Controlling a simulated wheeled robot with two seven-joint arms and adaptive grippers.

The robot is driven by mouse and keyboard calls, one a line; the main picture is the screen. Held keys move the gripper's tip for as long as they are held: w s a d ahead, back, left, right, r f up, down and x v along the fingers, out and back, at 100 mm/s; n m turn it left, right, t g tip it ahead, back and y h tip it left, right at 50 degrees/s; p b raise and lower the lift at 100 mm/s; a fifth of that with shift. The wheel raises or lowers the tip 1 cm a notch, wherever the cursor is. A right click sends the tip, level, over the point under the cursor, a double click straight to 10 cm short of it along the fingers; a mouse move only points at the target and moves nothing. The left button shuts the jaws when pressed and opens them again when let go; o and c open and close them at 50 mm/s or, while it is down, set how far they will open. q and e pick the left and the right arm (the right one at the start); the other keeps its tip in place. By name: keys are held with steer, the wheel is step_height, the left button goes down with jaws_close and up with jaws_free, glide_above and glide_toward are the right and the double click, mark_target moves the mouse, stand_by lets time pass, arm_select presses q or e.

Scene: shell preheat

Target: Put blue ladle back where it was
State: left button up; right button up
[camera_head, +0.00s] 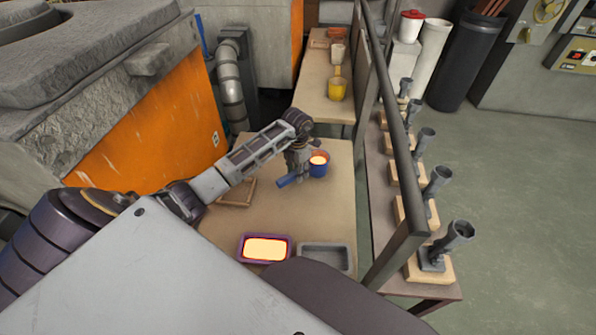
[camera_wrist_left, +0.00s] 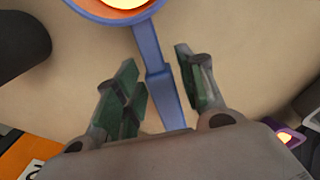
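The blue ladle (camera_head: 318,169) is at the right of the near table (camera_head: 285,215), with glowing yellow-orange contents in its bowl. Its blue handle (camera_head: 289,181) points to the left and down in the head view. I cannot tell whether it rests on the table or hangs just above it. My left gripper (camera_head: 298,175) is over the handle. In the wrist view, the handle (camera_wrist_left: 158,75) runs between the two fingers of my left gripper (camera_wrist_left: 158,75), with gaps visible beside it, so the fingers look open. My right gripper is not in view.
A purple tray (camera_head: 240,249) with glowing contents and an empty grey tray (camera_head: 325,257) lie at the near edge. A wooden frame (camera_head: 237,203) lies left.

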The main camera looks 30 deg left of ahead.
arm_select(q)
steer(key=shift+r, duration=0.1)
stand_by(0.3)
step_height(320, 180, up, 12)
steer(key=shift+p, duration=0.3)
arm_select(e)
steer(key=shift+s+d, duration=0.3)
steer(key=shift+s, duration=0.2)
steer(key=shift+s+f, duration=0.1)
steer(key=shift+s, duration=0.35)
